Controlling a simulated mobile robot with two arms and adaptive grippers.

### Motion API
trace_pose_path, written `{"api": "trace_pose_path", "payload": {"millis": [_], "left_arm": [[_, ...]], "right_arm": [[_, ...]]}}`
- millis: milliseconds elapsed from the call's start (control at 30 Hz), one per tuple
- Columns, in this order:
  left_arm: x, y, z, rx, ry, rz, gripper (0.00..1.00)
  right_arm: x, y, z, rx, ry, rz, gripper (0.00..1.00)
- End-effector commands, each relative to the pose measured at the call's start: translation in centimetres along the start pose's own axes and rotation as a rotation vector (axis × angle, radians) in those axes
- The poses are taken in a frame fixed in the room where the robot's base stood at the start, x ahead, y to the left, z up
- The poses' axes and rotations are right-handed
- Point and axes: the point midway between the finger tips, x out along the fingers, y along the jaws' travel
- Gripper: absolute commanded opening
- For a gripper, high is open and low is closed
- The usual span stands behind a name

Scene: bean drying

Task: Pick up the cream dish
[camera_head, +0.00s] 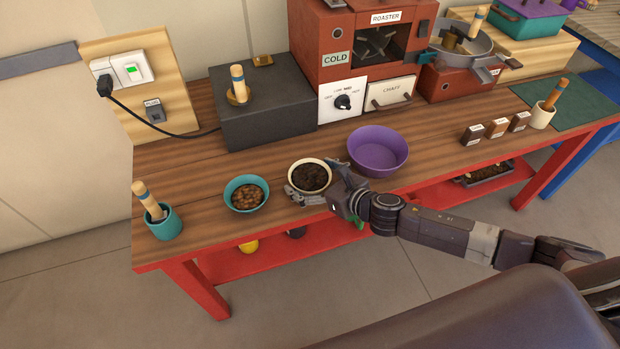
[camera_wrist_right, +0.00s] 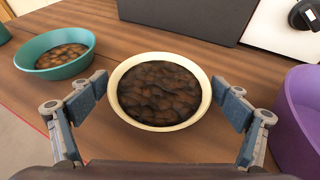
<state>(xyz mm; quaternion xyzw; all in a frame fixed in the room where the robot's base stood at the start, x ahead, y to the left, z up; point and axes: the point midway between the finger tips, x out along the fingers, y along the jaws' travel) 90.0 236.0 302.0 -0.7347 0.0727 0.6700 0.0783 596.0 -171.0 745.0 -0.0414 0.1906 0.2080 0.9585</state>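The cream dish (camera_head: 293,172) stands on the wooden table and holds dark brown beans. In the right wrist view the cream dish (camera_wrist_right: 161,126) sits in the middle, between the two spread fingers of my right gripper (camera_wrist_right: 160,107). Neither finger visibly touches its rim. In the head view my right gripper (camera_head: 318,187) is at the dish's front and right side, with its arm coming in from the right. It covers part of the dish's near side. My left gripper is not in view.
A teal bowl (camera_head: 233,203) with lighter brown beans stands left of the dish. A large purple bowl (camera_head: 377,150) stands close on the right. A dark box (camera_head: 268,115) and the red roaster (camera_head: 310,45) stand behind.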

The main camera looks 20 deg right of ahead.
Motion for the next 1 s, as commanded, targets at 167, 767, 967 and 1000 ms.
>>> {"api": "trace_pose_path", "payload": {"millis": [167,767,967,1000], "left_arm": [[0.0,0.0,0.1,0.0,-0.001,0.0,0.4],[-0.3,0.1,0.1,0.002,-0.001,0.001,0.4],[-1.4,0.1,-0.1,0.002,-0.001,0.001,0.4],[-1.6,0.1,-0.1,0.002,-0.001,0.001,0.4]], "right_arm": [[0.0,0.0,0.0,0.0,0.0,0.0,0.69],[-0.3,0.0,1.1,-0.001,-0.004,0.0,0.47],[-1.6,-0.1,4.1,-0.004,-0.006,0.001,0.47],[-1.9,-0.1,5.0,-0.005,-0.007,0.0,0.47]]}}
